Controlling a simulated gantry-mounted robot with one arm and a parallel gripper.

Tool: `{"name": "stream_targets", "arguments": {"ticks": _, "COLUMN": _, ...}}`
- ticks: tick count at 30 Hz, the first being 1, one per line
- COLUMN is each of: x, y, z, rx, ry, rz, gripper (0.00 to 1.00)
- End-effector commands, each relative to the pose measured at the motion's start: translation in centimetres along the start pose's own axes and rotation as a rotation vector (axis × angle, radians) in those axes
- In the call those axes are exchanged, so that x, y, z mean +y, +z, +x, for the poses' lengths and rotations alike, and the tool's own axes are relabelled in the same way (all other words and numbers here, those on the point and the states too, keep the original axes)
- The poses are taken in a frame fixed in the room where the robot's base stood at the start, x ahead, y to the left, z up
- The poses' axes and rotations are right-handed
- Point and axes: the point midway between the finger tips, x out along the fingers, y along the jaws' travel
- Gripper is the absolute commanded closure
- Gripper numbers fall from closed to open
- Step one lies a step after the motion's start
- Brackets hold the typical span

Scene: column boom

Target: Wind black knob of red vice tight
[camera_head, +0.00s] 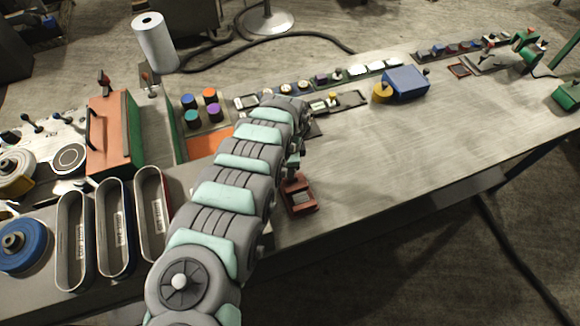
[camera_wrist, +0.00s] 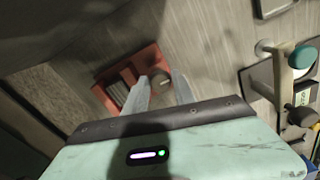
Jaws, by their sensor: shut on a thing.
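The red vice (camera_head: 301,205) sits on the workbench near its front edge, just right of my arm. In the wrist view the red vice (camera_wrist: 147,56) lies ahead of my gripper (camera_wrist: 161,84), with its ribbed grey part to the left. My two pale fingers reach down at the right end of the vice and are shut on its knob (camera_wrist: 161,80), of which only a dark, shadowed bit shows between them. How far the vice jaws are closed cannot be told. In the head view my arm hides the knob and fingertips.
In the wrist view a fixture with a teal knob (camera_wrist: 302,57) stands right of my gripper. Several coloured cylinders (camera_head: 210,96), an orange box (camera_head: 108,135) and long open bins (camera_head: 75,240) are left of my arm. The bench right of the vice is clear up to a blue block (camera_head: 406,82).

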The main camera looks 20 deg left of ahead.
Motion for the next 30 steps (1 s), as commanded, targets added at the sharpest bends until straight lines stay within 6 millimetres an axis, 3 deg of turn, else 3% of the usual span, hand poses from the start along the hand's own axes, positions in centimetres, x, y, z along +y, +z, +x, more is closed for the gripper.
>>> {"name": "stream_targets", "arguments": {"ticks": 30, "x": -0.39, "y": -0.24, "z": 0.21, "rx": 0.000, "ry": -0.004, "rz": 0.964, "gripper": 1.00}}
